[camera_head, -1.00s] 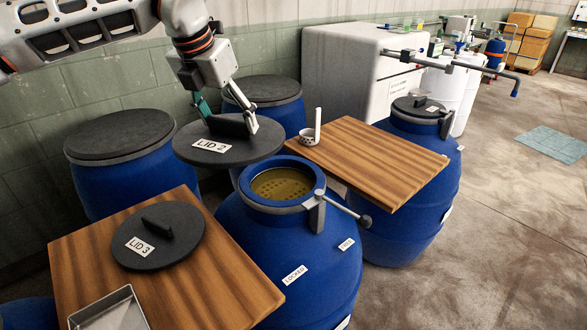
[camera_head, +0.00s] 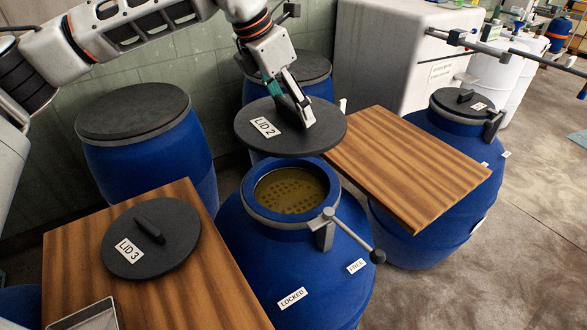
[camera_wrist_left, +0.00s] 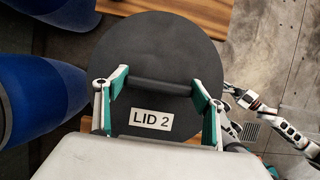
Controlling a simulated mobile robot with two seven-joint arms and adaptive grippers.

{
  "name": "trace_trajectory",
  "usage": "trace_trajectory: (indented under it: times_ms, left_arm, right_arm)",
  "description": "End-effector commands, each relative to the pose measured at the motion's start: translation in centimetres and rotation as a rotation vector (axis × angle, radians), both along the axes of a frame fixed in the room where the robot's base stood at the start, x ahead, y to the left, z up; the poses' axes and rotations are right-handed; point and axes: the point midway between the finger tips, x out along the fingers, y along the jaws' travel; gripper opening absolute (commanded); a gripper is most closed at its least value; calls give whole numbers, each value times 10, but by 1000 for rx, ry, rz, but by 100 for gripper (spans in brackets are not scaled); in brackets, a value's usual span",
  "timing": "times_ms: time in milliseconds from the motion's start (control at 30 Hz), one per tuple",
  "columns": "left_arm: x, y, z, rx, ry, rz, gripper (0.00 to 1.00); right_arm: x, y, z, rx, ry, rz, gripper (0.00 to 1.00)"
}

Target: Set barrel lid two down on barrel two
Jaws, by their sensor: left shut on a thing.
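Barrel lid two (camera_head: 325,132), a dark grey disc labelled LID 2, hangs about level in my left gripper (camera_head: 288,106). The gripper is shut on its bar handle, which shows between the fingers in the left wrist view (camera_wrist_left: 165,87). The open blue barrel (camera_head: 250,265) is in the middle of the head view; I take it as barrel two, but no number shows. Its round mouth (camera_head: 290,188) shows brownish contents. The lid is above and slightly behind the mouth, apart from it. My right gripper (camera_wrist_left: 240,97) shows small at the wrist view's right edge.
A clamp with a lever (camera_head: 345,230) sticks out at the barrel's right rim, near LOCKED and FREE labels. Lid three (camera_head: 170,255) lies on the left wooden board (camera_head: 225,300). Another board (camera_head: 400,160) is at right. Closed barrels stand around.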

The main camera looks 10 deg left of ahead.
Motion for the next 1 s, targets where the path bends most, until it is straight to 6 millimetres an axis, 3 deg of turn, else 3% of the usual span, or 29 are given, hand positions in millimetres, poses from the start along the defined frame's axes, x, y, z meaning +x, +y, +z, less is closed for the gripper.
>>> trace_trajectory:
  times_ms: [100, 400, 767, 1000]
  left_arm:
    - [-1, 1, -31, 0, 3, 1, 38]
    - [0, 0, -98, -1, 1, 2, 38]
    - [0, 0, -129, -1, 0, 2, 38]
    - [0, 0, -161, -1, 0, 2, 38]
  right_arm:
    - [-2, 0, -1, 1, 4, 1, 0]
    - [0, 1, 3, 0, -1, 0, 0]
    - [3, 0, 8, 2, -9, -1, 0]
    - [3, 0, 9, 1, -9, -1, 0]
